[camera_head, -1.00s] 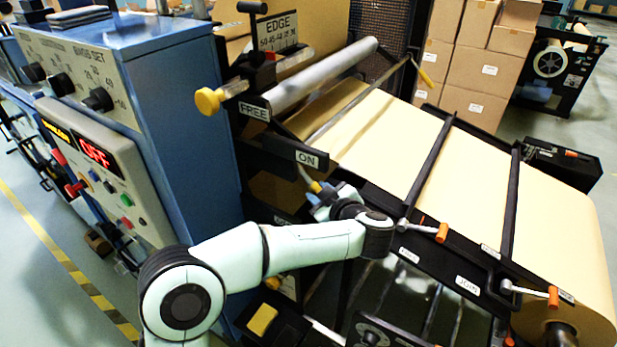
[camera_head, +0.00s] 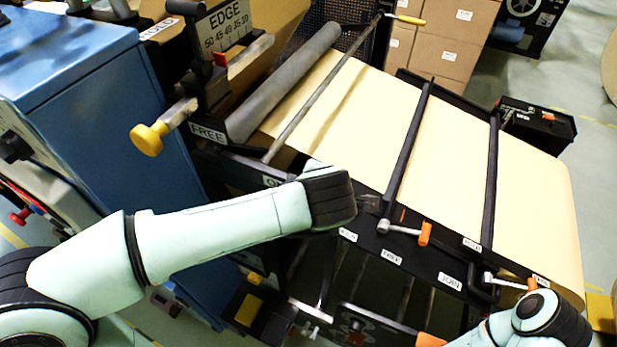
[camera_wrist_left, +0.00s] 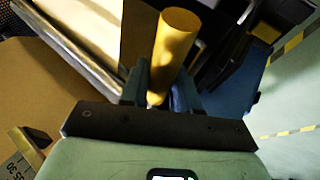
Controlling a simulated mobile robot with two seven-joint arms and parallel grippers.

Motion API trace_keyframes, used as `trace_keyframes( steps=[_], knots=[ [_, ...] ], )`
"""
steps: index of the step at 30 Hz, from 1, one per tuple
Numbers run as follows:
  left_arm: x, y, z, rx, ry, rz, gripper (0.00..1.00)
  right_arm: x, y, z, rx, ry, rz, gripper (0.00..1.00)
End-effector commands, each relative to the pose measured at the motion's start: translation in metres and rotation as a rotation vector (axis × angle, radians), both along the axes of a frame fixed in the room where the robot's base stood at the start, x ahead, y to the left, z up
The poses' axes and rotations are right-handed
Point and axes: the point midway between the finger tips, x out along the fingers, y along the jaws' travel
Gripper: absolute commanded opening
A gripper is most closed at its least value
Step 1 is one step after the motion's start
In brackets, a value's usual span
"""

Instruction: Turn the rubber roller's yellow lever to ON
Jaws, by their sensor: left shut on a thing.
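The grey roller (camera_head: 285,82) lies across the head of the kraft paper web, with a FREE label (camera_head: 208,132) at its near end. The ON label (camera_head: 271,182) below it is mostly covered by my left arm. In the left wrist view, my left gripper (camera_wrist_left: 162,84) is shut on a yellow cylindrical grip (camera_wrist_left: 175,40), which stands up between the two fingers. In the head view my forearm hides this gripper and the grip, so the lever's angle against the labels cannot be seen. My right arm shows at the lower right, without its gripper.
A yellow knob (camera_head: 150,138) sticks out near FREE, under the EDGE scale (camera_head: 224,28). Orange-handled levers (camera_head: 424,233) line the near rail. A blue cabinet (camera_head: 75,70) stands left.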

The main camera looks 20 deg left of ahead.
Motion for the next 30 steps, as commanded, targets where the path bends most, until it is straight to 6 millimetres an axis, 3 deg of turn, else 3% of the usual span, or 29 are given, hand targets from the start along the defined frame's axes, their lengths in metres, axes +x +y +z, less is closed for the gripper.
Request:
trace_keyframes(
  steps=[17, 18, 20, 30],
  knots=[
    [-0.0041, 0.0000, 0.0079, -0.038, -0.010, -0.002, 0.00, 0.0035, 0.0001, 0.0040, 0.000, -0.003, 0.000, 0.43],
    [-0.0040, -0.0001, 0.0080, -0.038, -0.010, -0.002, 0.33, 0.0037, 0.0001, 0.0040, 0.000, -0.003, 0.000, 0.43],
    [-0.0041, -0.0001, 0.0081, -0.038, -0.010, -0.002, 0.51, 0.0037, 0.0001, 0.0040, 0.000, -0.003, 0.000, 0.43],
    [-0.0063, -0.0007, 0.0076, -0.035, -0.003, -0.002, 0.51, 0.0039, 0.0001, 0.0041, 0.001, -0.005, 0.000, 0.43]
  ],
)
